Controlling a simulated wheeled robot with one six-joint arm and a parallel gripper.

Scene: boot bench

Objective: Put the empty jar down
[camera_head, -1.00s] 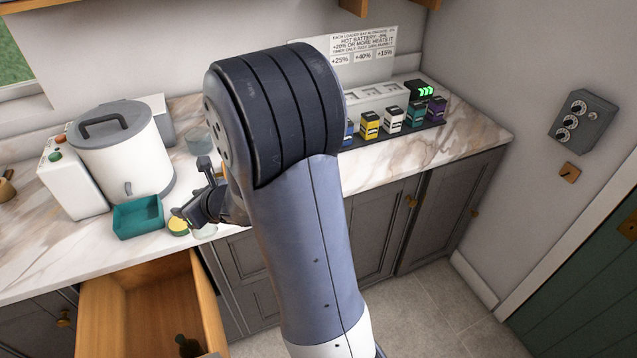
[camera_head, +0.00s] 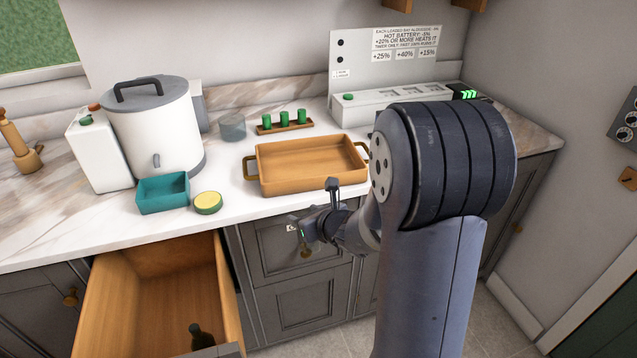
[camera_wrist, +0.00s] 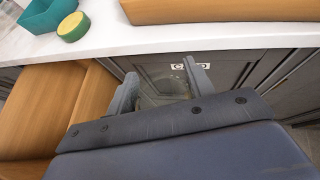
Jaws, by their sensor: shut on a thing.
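My gripper (camera_head: 318,213) is in front of the counter, below its front edge and right of the open drawer. In the wrist view its fingers (camera_wrist: 160,74) are closed around a clear glass jar (camera_wrist: 160,90), seen faintly between them against the grey cabinet front. The jar looks empty, but its outline is hard to make out and I cannot tell its tilt. In the head view the jar is too faint to pick out. Another clear glass vessel (camera_head: 232,126) stands on the marble counter (camera_head: 95,232), further back.
A tan tray (camera_head: 310,167) sits on the counter above my gripper. A teal bin (camera_head: 162,194) and a round yellow-topped green item (camera_head: 208,203) stand left of it. The open drawer (camera_head: 150,298) juts out, with a dark bottle (camera_head: 201,337) inside. Bare counter lies at front left.

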